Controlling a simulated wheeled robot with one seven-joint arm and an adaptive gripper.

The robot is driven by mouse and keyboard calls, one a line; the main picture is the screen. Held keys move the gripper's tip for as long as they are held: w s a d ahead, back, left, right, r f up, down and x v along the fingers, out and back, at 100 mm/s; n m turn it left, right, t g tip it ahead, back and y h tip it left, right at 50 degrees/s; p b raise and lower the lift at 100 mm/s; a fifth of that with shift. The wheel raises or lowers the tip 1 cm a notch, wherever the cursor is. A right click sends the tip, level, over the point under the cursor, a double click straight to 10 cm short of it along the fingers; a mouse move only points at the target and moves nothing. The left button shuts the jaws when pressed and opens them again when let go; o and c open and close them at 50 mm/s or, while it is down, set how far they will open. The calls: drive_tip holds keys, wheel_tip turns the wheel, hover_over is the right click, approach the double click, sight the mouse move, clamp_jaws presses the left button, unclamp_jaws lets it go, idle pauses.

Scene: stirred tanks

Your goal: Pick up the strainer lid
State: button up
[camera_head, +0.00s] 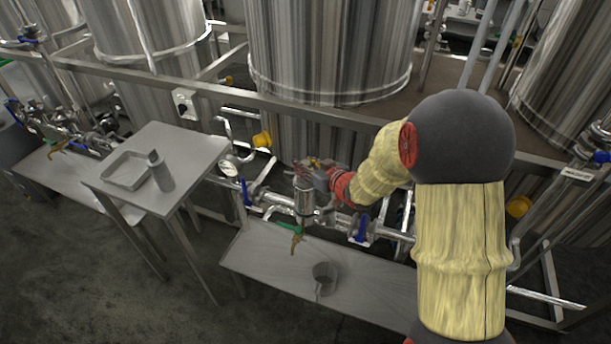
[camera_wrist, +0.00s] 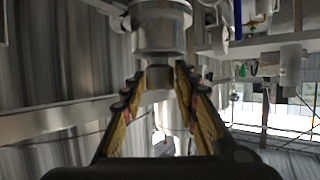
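The strainer (camera_head: 304,205) is an upright metal cylinder on the pipe run below the middle tank. My gripper (camera_head: 308,172) is at its top end, and hides much of the lid there. In the wrist view the wide metal strainer body (camera_wrist: 160,32) shows at the top. A narrower round metal piece, seemingly the strainer lid (camera_wrist: 159,78), lies between the two fingertips of my gripper (camera_wrist: 161,73). The fingers stand apart, one on each side of it. I cannot tell whether they touch it.
A small table (camera_head: 192,148) at left holds a shallow tray (camera_head: 127,172) and a grey cylinder (camera_head: 160,172). A low bench (camera_head: 262,258) below the strainer holds a grey cup (camera_head: 325,277). Pipes with blue-handled valves (camera_head: 361,226) run beside the strainer. A tank rail (camera_head: 290,103) passes behind.

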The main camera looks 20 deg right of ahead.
drive_tip(key=c, duration=0.6)
clamp_jaws()
